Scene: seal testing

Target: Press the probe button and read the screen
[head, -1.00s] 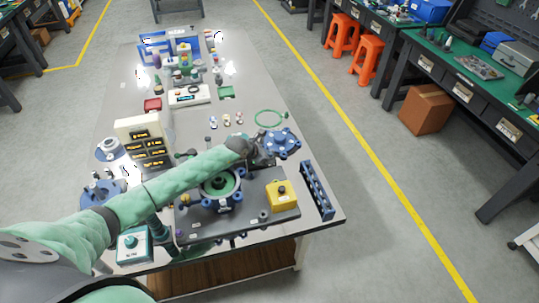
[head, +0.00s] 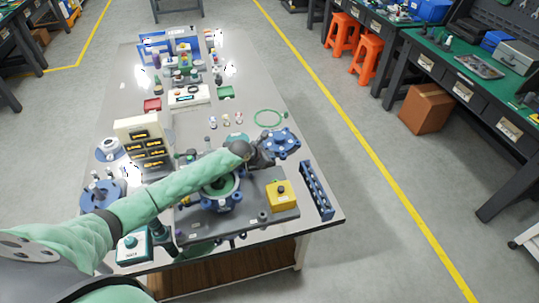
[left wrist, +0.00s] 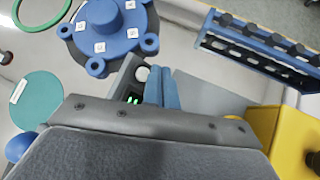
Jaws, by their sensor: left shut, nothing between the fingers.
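My left gripper (head: 268,160) reaches across the table in the head view. In the left wrist view its blue fingers (left wrist: 163,88) are shut and empty. Right beside them is a small dark device with a pale round button (left wrist: 142,73) and small green lights (left wrist: 133,99); I cannot tell whether the fingers touch it. A white box with several dark screens (head: 149,146) stands left of my arm; its amber text is too small to read. A small teal box with a knob (head: 132,246) stands at the near left corner. My right gripper is out of view.
A blue flanged part (head: 281,143) lies just beyond my gripper. A yellow box with a dark button (head: 282,195) and a blue slotted rack (head: 317,190) stand to its right. A round housing (head: 220,188) lies under my forearm. A green ring (head: 270,119) lies farther back.

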